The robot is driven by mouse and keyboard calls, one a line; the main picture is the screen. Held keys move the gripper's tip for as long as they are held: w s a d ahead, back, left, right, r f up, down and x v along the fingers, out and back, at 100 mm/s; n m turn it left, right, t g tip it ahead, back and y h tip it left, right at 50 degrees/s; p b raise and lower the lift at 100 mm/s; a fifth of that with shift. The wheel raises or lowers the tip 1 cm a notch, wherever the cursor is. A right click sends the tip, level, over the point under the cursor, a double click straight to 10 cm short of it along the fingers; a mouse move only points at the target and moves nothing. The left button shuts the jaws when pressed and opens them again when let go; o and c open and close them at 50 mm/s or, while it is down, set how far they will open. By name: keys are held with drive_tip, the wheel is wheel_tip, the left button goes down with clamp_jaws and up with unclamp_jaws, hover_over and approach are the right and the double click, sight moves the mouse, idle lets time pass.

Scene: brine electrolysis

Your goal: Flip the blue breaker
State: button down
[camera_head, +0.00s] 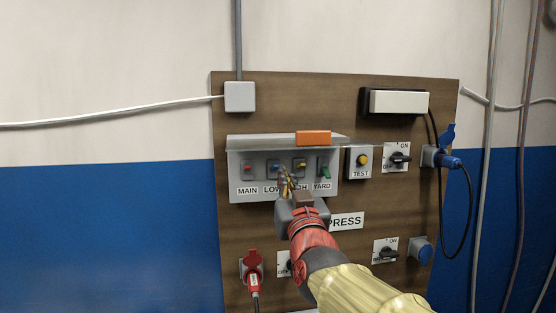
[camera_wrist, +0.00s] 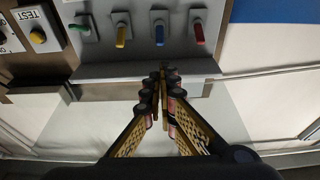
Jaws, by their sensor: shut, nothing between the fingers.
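The blue breaker (camera_head: 274,167) is the second from the left in the grey breaker box (camera_head: 234,162), above a partly covered label starting "LOW". It also shows in the wrist view (camera_wrist: 159,34), where the row appears upside down, between the yellow and red breakers. Its lever lies like the yellow and red ones there. My gripper (camera_head: 286,174) is shut and empty in front of the box, its tips covering part of the label strip. In the wrist view the closed fingertips (camera_wrist: 161,76) are just below the blue breaker, apart from it in the picture.
The red breaker (camera_head: 247,168) and yellow breaker (camera_head: 300,164) flank the blue one; the green breaker (camera_head: 324,171) is at the right. An orange block (camera_head: 313,138) sits on the box's top edge. A yellow TEST button (camera_head: 362,160) and rotary switch (camera_head: 399,159) are to the right.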

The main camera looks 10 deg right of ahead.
sight(275, 167)
drive_tip(key=p+x, duration=0.1)
drive_tip(key=x, duration=0.9)
drive_tip(key=shift+f, duration=0.2)
idle(0.4)
